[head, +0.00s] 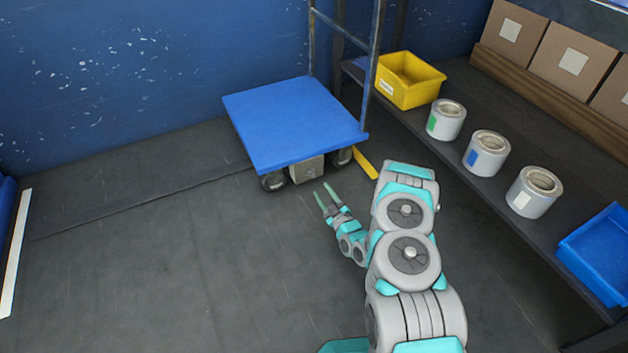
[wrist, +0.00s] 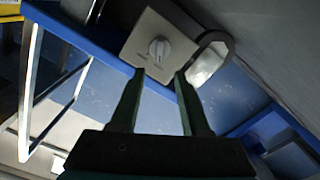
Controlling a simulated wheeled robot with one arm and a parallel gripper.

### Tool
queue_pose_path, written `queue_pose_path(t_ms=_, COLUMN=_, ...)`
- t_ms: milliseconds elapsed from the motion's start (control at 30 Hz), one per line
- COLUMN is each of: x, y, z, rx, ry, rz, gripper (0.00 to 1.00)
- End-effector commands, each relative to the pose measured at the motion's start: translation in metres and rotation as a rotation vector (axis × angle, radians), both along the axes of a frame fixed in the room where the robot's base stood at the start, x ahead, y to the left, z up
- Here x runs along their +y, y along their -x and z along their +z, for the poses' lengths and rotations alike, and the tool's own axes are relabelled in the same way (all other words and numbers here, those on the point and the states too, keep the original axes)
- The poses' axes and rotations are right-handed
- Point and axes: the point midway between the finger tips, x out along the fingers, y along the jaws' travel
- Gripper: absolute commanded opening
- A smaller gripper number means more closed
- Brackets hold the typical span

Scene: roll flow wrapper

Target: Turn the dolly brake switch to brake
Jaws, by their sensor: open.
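The blue dolly (head: 290,120) stands on the floor against the blue wall. A pale box with the brake switch (head: 306,170) hangs under its front edge, between two wheels; the switch is too small to read in the head view. In the wrist view, a light square plate (wrist: 135,45) carries the switch's pale round knob (wrist: 159,48), whose grip bar looks roughly upright in that picture. The markings around it are not legible. My gripper (head: 321,190) is open and empty, just in front of the box. In the wrist view the open fingertips (wrist: 157,80) point at the knob, apart from it.
A dolly wheel (wrist: 210,60) is beside the plate. A yellow floor strip (head: 366,165) lies right of the dolly. The dark shelf (head: 455,160) at right holds a yellow bin (head: 408,82), several cans and a blue bin (head: 600,250). Floor to the left is clear.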

Motion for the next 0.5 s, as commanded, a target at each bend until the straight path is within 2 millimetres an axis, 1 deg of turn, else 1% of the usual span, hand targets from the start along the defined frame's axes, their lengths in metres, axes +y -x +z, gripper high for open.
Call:
queue_pose_path(t_ms=167, x=0.008, y=-0.017, z=0.000, rx=-0.004, ry=0.002, rz=0.002, gripper=0.46)
queue_pose_path(t_ms=300, x=0.016, y=-0.038, z=0.000, rx=-0.006, ry=0.002, rz=0.003, gripper=0.46)
queue_pose_path(t_ms=500, x=0.025, y=-0.061, z=0.000, rx=-0.003, ry=0.001, rz=0.002, gripper=0.46)
